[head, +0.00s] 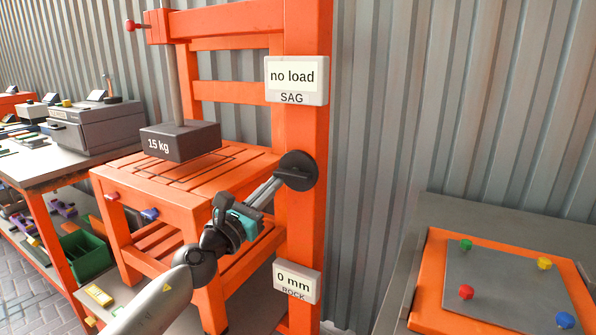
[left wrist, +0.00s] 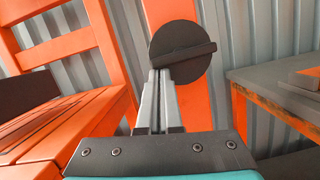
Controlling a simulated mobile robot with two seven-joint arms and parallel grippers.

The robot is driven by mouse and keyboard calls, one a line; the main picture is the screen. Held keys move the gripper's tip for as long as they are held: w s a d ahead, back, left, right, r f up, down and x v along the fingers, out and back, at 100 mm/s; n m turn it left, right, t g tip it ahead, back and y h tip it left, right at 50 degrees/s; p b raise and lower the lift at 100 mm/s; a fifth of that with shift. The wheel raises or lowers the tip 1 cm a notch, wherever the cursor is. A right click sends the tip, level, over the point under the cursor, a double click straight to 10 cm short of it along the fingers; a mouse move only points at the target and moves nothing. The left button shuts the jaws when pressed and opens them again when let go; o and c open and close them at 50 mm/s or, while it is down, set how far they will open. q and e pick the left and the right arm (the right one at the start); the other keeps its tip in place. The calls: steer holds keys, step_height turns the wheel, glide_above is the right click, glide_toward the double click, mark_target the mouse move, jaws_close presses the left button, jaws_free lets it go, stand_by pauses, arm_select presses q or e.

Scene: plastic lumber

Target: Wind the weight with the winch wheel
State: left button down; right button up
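The black round winch wheel (head: 297,171), with a raised bar across its face, is mounted on the orange post. It also shows in the left wrist view (left wrist: 181,40). My left gripper (head: 278,183) reaches it from the lower left. Its two grey fingers (left wrist: 158,75) are close together, with their tips at the left end of the bar. I cannot tell whether they touch it. The dark weight (head: 180,142), marked "15 kg", hangs under a rod above the orange slatted bench (head: 200,178). The sag display (head: 296,82) reads "no load". My right gripper is not in view.
A rock display (head: 297,282) reading "0 mm" is low on the post. At right, a bench holds an orange tray with a grey plate (head: 515,285) and coloured knobs. At left, a table (head: 50,165) carries a grey machine, with a green bin (head: 84,255) below.

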arm_select(q)
steer(key=shift+r+m+h, duration=0.3)
steer(key=shift+r+m, duration=0.2)
steer(key=shift+m, duration=0.3)
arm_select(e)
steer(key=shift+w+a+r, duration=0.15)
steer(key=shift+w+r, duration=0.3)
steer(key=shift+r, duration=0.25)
arm_select(q)
steer(key=shift+r+m+g+b, duration=0.1)
steer(key=shift+m+g+b, duration=0.2)
steer(key=shift+b, duration=0.1)
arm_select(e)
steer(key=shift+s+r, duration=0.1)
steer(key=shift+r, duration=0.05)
arm_select(q)
steer(key=shift+m, duration=0.3)
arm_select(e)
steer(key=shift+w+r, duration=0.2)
arm_select(q)
steer(key=shift+r+m+b, duration=0.2)
steer(key=shift+m+b, duration=0.15)
steer(key=shift+m, duration=0.25)
steer(key=shift+g+h, duration=0.3)
steer(key=shift+h, duration=0.1)
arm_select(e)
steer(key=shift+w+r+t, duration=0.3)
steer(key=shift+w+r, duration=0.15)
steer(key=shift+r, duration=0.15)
